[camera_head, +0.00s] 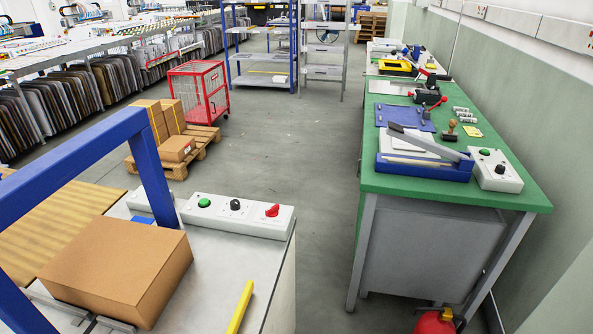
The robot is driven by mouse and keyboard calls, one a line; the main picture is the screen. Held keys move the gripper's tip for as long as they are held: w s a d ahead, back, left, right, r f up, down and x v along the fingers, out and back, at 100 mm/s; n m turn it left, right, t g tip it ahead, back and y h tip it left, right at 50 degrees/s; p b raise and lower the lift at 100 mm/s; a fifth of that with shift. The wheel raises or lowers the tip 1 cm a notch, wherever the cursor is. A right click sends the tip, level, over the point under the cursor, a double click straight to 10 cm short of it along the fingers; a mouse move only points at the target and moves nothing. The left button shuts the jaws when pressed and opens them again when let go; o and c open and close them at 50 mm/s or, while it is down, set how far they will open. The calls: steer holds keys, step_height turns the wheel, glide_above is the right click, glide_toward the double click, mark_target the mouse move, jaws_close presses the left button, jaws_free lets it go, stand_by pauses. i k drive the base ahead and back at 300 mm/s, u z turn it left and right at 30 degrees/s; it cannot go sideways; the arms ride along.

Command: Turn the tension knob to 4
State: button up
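A light grey control panel (222,217) sits on the metal-topped machine at the lower left. The markings and the knob's setting are too small to read. A second grey control box (494,172) on the green bench has a green button (485,152) and a black knob (500,168). I cannot tell from lettering which knob is the tension knob. My gripper is not in view.
A blue arch (152,168) spans the machine over a cardboard box (118,268). A yellow bar (240,306) lies right of the box. A green workbench (512,194) stands at right, a red extinguisher (436,322) below it. The floor (300,150) between is clear.

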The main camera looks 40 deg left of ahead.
mark_target(235, 205)
steer(key=u, duration=0.65)
steer(key=i, duration=0.9)
steer(key=u, duration=1.25)
steer(key=i, duration=0.4)
steer(key=u, duration=0.4)
